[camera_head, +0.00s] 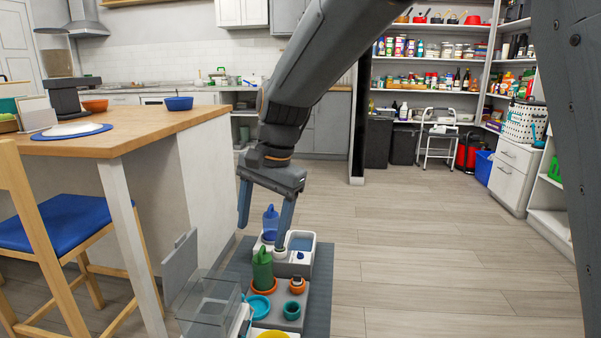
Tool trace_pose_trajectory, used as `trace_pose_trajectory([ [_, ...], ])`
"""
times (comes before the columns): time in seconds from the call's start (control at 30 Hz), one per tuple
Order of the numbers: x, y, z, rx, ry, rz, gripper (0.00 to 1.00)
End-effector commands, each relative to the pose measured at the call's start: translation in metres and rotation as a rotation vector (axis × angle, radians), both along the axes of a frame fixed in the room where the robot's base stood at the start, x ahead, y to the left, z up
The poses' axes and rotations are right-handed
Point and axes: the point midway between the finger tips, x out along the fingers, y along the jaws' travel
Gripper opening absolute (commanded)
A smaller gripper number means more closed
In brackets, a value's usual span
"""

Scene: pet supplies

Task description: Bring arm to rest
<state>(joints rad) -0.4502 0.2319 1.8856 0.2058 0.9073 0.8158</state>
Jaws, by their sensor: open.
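My gripper (262,219) hangs from my arm in the middle of the head view. Its two fingers point down and stand apart, with nothing held between them. The fingers are above the far end of a low group of pet supplies. A blue bottle-like thing (270,222) stands upright on a white dispenser (297,262), seen between the fingers. The right fingertip overlaps the dispenser in the picture; I cannot tell whether it touches it.
A wooden table (150,129) and blue-seated chair (65,220) are left. The floor (430,260) is clear right.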

Motion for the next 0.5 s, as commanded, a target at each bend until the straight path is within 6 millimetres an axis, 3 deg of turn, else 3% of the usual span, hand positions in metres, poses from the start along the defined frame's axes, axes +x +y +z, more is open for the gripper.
trace_pose_trajectory([
  [0.3,-0.116,-0.088,-0.012,-0.089,-0.049,0.411,0.66],
  [0.5,-0.17,-0.124,-0.027,-0.123,-0.058,0.607,0.66],
])
